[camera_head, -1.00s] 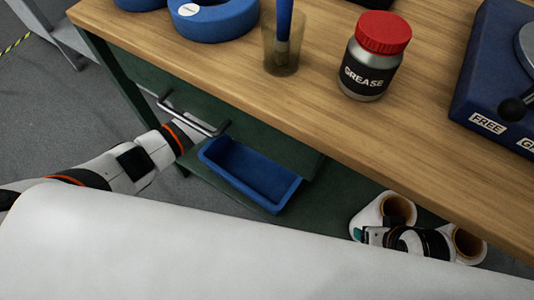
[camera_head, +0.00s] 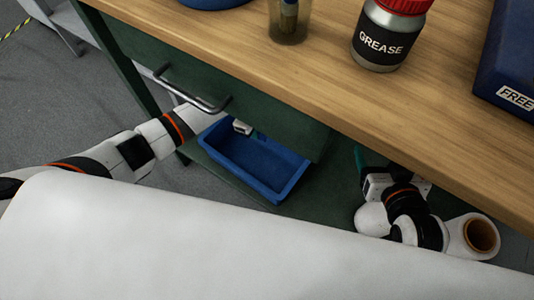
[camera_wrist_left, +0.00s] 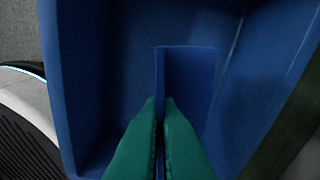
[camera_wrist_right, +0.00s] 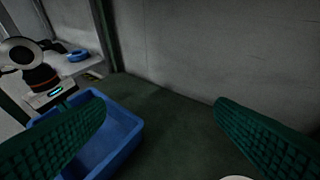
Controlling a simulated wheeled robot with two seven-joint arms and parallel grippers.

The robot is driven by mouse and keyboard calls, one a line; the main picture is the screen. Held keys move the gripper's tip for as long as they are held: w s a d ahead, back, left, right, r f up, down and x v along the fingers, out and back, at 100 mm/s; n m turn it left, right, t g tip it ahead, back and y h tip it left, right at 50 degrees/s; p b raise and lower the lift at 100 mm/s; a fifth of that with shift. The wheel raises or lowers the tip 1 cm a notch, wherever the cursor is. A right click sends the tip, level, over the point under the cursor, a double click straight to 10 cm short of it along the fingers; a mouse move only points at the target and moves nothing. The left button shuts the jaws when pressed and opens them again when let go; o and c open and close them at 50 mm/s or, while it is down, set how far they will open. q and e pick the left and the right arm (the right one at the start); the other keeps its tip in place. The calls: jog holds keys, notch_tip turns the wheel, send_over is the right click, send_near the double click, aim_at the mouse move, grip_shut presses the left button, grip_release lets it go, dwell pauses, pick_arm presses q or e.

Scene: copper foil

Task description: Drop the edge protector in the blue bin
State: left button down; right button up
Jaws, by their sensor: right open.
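The blue bin (camera_head: 285,185) stands on the dark green lower shelf under the workbench. In the left wrist view the bin (camera_wrist_left: 95,60) fills most of the picture. My left gripper (camera_head: 258,135) is over the bin's back part in the head view. In the left wrist view its green fingers (camera_wrist_left: 162,105) are shut on the edge protector (camera_wrist_left: 190,75), a blue angled piece held over the bin's inside. The edge protector does not show in the head view. My right gripper (camera_wrist_right: 160,105) is open and empty, to the right of the bin.
The wooden benchtop (camera_head: 240,50) overhangs the shelf and hides part of it. A green drawer front with a metal handle (camera_head: 190,92) is above the bin. Shelf room (camera_wrist_right: 165,130) beside the bin is clear.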

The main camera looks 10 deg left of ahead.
pick_arm(q)
notch_tip(320, 180, down, 2)
jog(key=shift+f+b, duration=0.1)
jog(key=shift+b, duration=1.1)
pick_arm(e)
notch_tip(320, 180, up, 10)
jog(key=w+a+t+y, duration=0.2)
jog(key=t, duration=0.5)
jog(key=shift+w+a+r+t, duration=0.15)
jog(key=shift+r+t, duration=0.1)
jog(key=shift+t, duration=0.15)
pick_arm(q)
jog(key=c, duration=1.6)
grip_release()
